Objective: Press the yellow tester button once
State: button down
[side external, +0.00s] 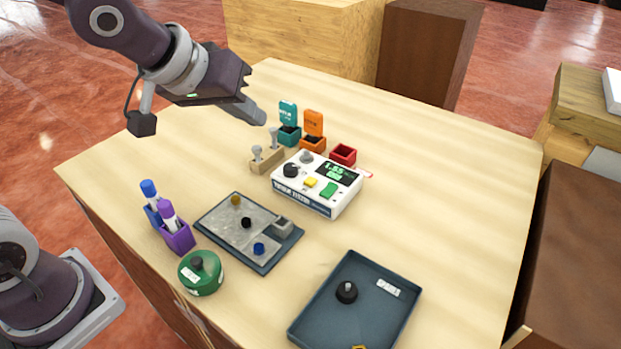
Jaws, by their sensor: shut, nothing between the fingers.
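The torque tester (316,186) is a white box near the middle of the table, with a dark knob, a grey knob, a lit green display and a green button. Its yellow tester button (310,182) is on the top face, left of the green button (328,190). My gripper (262,119) is shut and empty. It appears in the air up and left of the tester, apart from the yellow button. The fingertips point down and right.
In front lie a grey plate (218,222), a green round container (200,273) and a dark tray (372,317). The table's right side is clear.

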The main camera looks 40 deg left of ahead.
aim_at(311, 182)
jog(key=w+d+f+n+h, duration=0.1)
jog(key=w+d+f+h, duration=0.1)
jog(key=w+d, duration=0.3)
jog(key=shift+w+d+f+n+t, duration=0.3)
jog(key=shift+w+f+n, duration=0.1)
jog(key=shift+w, duration=0.4)
jog(key=shift+f, duration=4.4)
jog(key=shift+f, duration=0.4)
jog(key=shift+f, duration=0.5)
jog(key=shift+r, duration=0.9)
jog(key=shift+r, duration=0.1)
